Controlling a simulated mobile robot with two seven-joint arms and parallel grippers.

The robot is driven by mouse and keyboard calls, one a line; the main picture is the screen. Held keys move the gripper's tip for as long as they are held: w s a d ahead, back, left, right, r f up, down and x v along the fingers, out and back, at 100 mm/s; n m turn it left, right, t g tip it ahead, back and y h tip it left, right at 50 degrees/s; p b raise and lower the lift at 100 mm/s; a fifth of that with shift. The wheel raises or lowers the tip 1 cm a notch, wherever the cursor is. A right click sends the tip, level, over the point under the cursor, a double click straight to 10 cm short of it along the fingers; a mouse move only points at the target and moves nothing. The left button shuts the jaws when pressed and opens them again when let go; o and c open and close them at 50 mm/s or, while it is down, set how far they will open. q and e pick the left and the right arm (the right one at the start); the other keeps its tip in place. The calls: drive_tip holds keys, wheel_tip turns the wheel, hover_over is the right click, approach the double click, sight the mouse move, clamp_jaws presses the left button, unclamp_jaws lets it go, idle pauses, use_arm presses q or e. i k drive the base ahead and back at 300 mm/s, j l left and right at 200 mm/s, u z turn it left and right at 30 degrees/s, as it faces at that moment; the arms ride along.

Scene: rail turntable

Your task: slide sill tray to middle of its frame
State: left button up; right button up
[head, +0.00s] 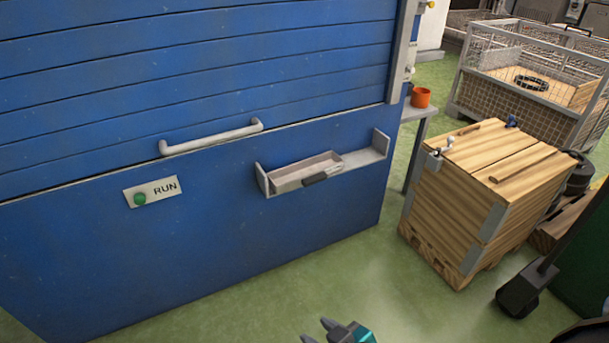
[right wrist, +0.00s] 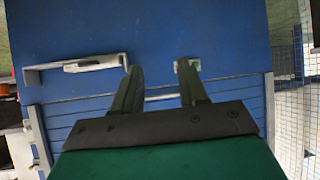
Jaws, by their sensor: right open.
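The sill tray (head: 300,172) is a shallow grey tray with a dark grip (head: 315,180) on its front right. It sits in the left part of its frame (head: 368,160), a grey ledge with upright end plates on the blue front. Bare ledge shows to its right. My right gripper (head: 316,331) is at the bottom edge of the head view, apart from the tray and well short of it. In the right wrist view, upside down, it is open and empty (right wrist: 160,70), with the frame (right wrist: 32,76) to its left. My left gripper is not in view.
A grey bar handle (head: 210,138) is above and left of the frame, on the slatted shutter (head: 200,60). A RUN plate (head: 165,187) with a green button is lower left. A wooden crate (head: 470,190) stands at right. Green floor is clear before the blue front.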

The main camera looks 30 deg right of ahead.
sight(313, 170)
drive_tip(key=i+j+z, duration=0.35)
drive_tip(key=i+j, duration=0.15)
drive_tip(key=i, duration=0.25)
drive_tip(key=i+j+z, duration=0.4)
drive_tip(key=i+j, duration=0.25)
